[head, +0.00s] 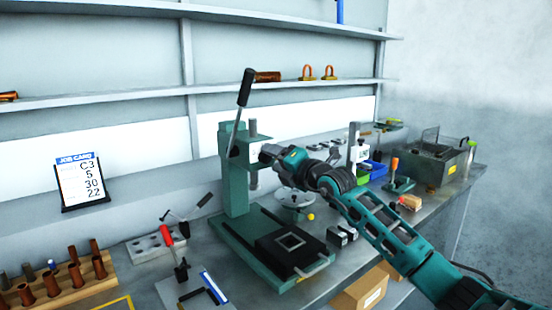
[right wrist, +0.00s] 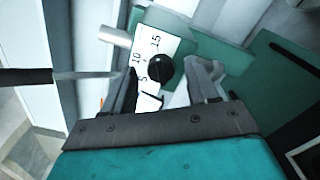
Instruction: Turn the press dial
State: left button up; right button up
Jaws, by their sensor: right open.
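The green arbor press (head: 236,195) stands on the bench in the head view, its black-gripped lever (head: 246,88) pointing up. In the right wrist view its black round dial (right wrist: 160,68) sits on a white scale plate (right wrist: 150,50) marked 5, 10 and 15. My right gripper (head: 266,155) is at the press head, and the dial is hidden there in the head view. In the right wrist view the open fingers (right wrist: 165,76) stand on either side of the dial, with gaps visible. I cannot tell which number the dial points to. My left gripper is not in view.
A job card (head: 80,182) reads C3, 5, 30, 22. A wooden rack (head: 70,290) of copper parts and a red-handled clamp (head: 175,250) are left of the press. Blue and green bins (head: 375,168) and a grey tank (head: 440,160) stand to the right.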

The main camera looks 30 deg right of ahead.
jog(key=shift+w, duration=0.1)
jog(key=c, duration=1)
